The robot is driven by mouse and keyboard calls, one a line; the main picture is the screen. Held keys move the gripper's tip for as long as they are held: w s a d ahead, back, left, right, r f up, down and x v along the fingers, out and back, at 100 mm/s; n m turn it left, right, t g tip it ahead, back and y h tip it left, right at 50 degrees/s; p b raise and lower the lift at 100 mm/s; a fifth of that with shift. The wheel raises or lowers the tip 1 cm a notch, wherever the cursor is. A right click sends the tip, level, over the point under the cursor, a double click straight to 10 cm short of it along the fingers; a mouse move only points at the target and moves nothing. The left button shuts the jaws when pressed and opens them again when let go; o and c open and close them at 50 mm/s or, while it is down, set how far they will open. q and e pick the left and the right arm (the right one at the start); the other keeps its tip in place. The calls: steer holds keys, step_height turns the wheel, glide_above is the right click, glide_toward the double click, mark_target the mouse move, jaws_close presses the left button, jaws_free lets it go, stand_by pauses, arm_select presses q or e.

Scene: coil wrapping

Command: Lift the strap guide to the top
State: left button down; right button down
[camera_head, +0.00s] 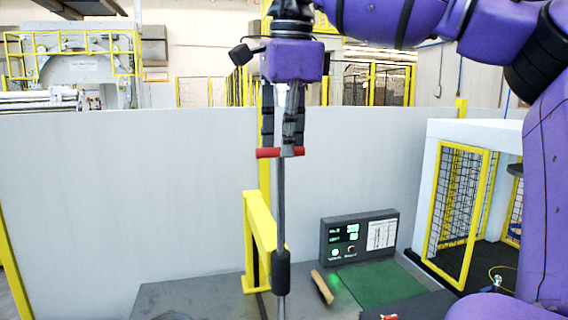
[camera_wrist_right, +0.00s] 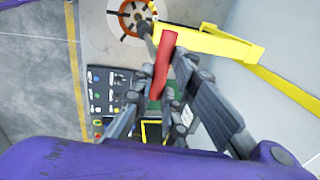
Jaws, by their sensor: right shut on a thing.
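The strap guide appears to be the upright dark rod (camera_head: 281,205) with a red crossbar handle (camera_head: 265,153) at its upper end and a thicker black sleeve (camera_head: 281,270) lower down. My right gripper (camera_head: 282,146) points down and is shut on the red handle, whose ends stick out on both sides of the fingers. In the right wrist view the red handle (camera_wrist_right: 162,62) lies between the fingers, and the rod runs away toward a round orange-and-white part (camera_wrist_right: 131,17). The rod's lower end is cut off in the head view. My left gripper is not in view.
A yellow post frame (camera_head: 259,235) stands close beside the rod. A control box (camera_head: 358,236) with green displays and a green mat (camera_head: 382,281) are to the right. A wooden-handled item (camera_head: 322,287) lies near the mat. A yellow-framed mesh cage (camera_head: 461,205) stands further right. A grey wall is behind.

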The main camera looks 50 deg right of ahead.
step_height(320, 180, up, 6)
steer(key=shift+f+p, duration=0.1)
steer(key=shift+p, duration=0.25)
steer(key=c, duration=1.7)
jaws_free()
steer(key=shift+s, duration=0.1)
steer(key=shift+c, duration=0.2)
step_height(320, 180, up, 7)
steer(key=s, duration=0.1)
steer(key=shift+a+r, duration=0.2)
steer(key=shift+a, duration=0.2)
steer(key=shift+s, duration=0.1)
